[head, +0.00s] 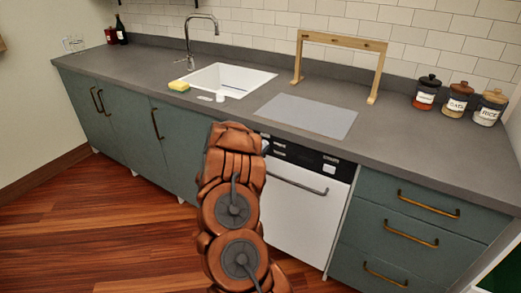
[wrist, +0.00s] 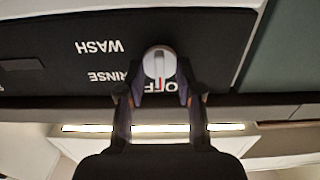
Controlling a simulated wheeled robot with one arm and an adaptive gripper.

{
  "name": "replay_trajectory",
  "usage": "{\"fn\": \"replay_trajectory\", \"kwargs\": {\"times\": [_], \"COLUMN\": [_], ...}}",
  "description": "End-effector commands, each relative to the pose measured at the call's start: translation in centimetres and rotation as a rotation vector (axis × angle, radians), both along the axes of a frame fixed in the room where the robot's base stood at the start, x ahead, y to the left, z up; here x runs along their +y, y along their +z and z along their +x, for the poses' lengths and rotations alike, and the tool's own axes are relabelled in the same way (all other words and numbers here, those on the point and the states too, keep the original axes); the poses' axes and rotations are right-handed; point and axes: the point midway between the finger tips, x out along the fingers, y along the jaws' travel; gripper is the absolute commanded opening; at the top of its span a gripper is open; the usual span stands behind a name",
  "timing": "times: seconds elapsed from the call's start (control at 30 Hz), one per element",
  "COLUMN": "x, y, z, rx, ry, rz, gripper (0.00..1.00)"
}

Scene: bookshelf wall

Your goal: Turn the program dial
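The program dial (wrist: 159,62) is a round white knob with a raised grip and a red mark, on the black control panel (wrist: 50,70). The wrist view is upside down, and the red mark lies at the word OFF. WASH and RINSE are printed beside the dial. My gripper (wrist: 160,72) has one finger on each side of the dial, with small gaps seeming to show; contact is not clear. In the head view the white dishwasher (head: 290,205) stands under the counter. My copper-coloured arm hides the dial and most of my gripper there.
The dishwasher's bar handle (head: 298,182) juts out below the panel. The grey countertop (head: 400,155) overhangs it. Teal drawers (head: 400,240) stand to the right and teal cupboards (head: 130,125) to the left. The wooden floor (head: 100,220) is clear at left.

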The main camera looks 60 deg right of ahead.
Motion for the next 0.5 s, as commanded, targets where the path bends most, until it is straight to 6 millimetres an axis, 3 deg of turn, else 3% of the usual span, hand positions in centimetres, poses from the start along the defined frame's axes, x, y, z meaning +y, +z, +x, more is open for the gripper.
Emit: {"fn": "replay_trajectory", "kwargs": {"times": [0.23,0.5], "x": [1.7,6.9], "y": [-0.1,0.0], "z": [0.0,-0.1], "rx": [0.001,-0.001], "ry": [0.002,0.005], "rz": [0.003,0.004], "gripper": [0.35,0.35]}}
